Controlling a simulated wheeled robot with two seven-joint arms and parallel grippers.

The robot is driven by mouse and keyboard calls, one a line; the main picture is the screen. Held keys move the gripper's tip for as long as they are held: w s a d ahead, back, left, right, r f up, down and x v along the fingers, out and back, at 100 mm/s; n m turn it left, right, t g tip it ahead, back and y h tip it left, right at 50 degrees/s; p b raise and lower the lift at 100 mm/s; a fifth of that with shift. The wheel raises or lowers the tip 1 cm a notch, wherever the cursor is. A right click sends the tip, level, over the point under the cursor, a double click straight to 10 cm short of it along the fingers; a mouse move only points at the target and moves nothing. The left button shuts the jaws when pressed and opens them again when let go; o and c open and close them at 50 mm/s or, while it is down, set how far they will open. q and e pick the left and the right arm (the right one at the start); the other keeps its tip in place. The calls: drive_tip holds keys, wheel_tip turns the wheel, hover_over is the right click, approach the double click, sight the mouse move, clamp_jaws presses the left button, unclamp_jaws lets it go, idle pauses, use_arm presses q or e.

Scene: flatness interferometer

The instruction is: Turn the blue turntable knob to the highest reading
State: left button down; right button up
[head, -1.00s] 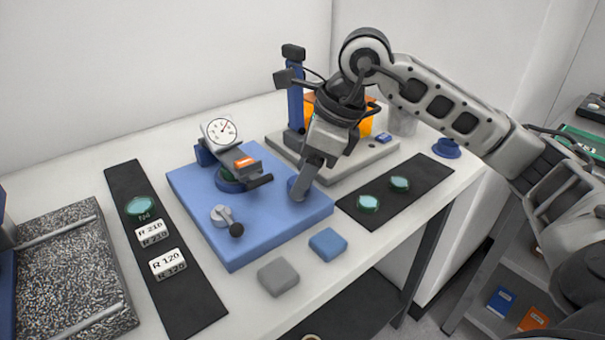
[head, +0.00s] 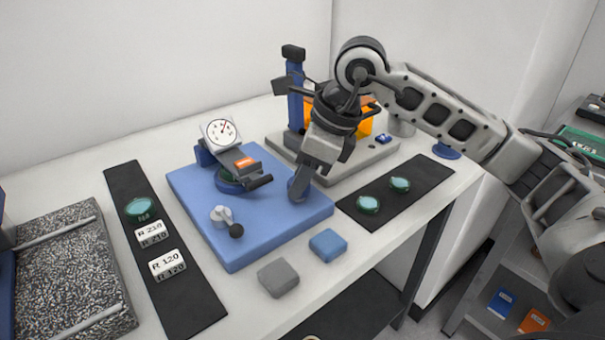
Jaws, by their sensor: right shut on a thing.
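The blue turntable knob (head: 294,184) stands at the right side of the blue base plate (head: 240,249). My right gripper (head: 300,190) is shut on the knob, its fingers pointing down and hiding part of it. A white dial gauge (head: 220,132) with a red pointer stands at the back of the plate; the pointer is up and to the right, and its figures are too small to read. The turntable (head: 229,183) is partly hidden under a grey arm with an orange label (head: 244,162). My left gripper is not in view.
A lever with a black ball (head: 236,230) is at the plate's front left. A grey block (head: 278,278) and a blue block (head: 327,244) lie in front. Green discs (head: 368,204) lie on the right dark mat. A grey instrument base (head: 375,158) stands behind my gripper.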

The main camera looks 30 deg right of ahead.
drive_tip(key=m, duration=0.2)
drive_tip(key=m+t+h+b, duration=0.1)
drive_tip(key=m, duration=0.1)
drive_tip(key=shift+s+a+m+h, duration=0.1)
drive_tip(key=shift+a+m+h, duration=0.05)
drive_tip(key=shift+m+h, duration=0.15)
drive_tip(key=m+h, duration=0.1)
drive_tip(key=m, duration=0.1)
drive_tip(key=shift+m+b, duration=0.3)
drive_tip(key=shift+b, duration=0.05)
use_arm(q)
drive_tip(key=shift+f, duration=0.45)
use_arm(e)
drive_tip(key=shift+a+m+h, duration=0.1)
drive_tip(key=shift+m+h, duration=0.6)
drive_tip(key=shift+m, duration=1.2)
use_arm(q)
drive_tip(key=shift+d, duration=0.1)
use_arm(e)
drive_tip(key=shift+r, duration=0.1)
drive_tip(key=o, duration=1)
drive_tip(key=shift+c, duration=0.2)
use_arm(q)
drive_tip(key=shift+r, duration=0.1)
